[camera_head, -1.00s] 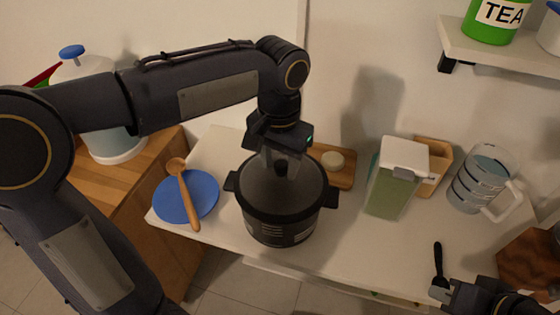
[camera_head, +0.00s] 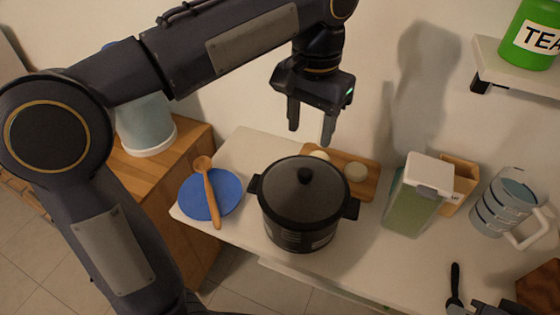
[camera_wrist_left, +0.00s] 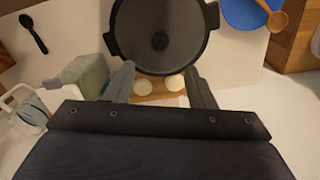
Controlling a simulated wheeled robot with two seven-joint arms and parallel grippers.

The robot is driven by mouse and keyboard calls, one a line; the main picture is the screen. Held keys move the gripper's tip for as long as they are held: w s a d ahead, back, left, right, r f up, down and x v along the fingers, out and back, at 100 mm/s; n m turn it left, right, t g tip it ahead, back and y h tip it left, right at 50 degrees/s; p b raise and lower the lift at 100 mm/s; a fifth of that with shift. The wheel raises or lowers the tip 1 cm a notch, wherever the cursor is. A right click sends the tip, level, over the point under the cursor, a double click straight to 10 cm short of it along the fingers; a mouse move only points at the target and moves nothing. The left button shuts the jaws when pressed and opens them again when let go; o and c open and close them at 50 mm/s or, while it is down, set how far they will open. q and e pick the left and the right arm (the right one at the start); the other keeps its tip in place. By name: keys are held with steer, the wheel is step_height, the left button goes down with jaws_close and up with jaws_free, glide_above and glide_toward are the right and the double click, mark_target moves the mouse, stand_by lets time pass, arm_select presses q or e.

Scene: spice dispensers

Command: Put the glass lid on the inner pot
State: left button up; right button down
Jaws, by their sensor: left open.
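The dark pot (camera_head: 300,228) with two side handles stands on the white counter. The round glass lid (camera_head: 290,185), dark with a black knob (camera_head: 305,175), lies on the pot's top and looks level. Both show at the top of the left wrist view, where the lid (camera_wrist_left: 185,45) covers the pot's opening. My left gripper (camera_head: 311,132) is open and empty, above and behind the pot, its fingers apart from the knob. My right gripper (camera_head: 478,309) only partly shows at the bottom right edge; its fingers are not clear.
A blue plate (camera_head: 228,187) with a wooden spoon (camera_head: 210,195) lies left of the pot. A wooden board (camera_head: 368,185) with two pale round pieces lies behind it. A green-filled dispenser (camera_head: 412,205), a measuring cup (camera_head: 505,205) and a black spoon (camera_head: 455,285) are to the right.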

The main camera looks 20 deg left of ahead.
arm_select(q)
steer(key=s+a+f+n+t+h, duration=0.2)
steer(key=s+a+f, duration=0.3)
steer(key=s+a, duration=0.25)
steer(key=s+a+f+n+t+h, duration=0.1)
steer(key=s+f+n+t, duration=0.2)
steer(key=s+f, duration=0.6)
step_height(320, 180, down, 2)
steer(key=shift+a+t+h, duration=0.3)
steer(key=shift+a+h, duration=0.1)
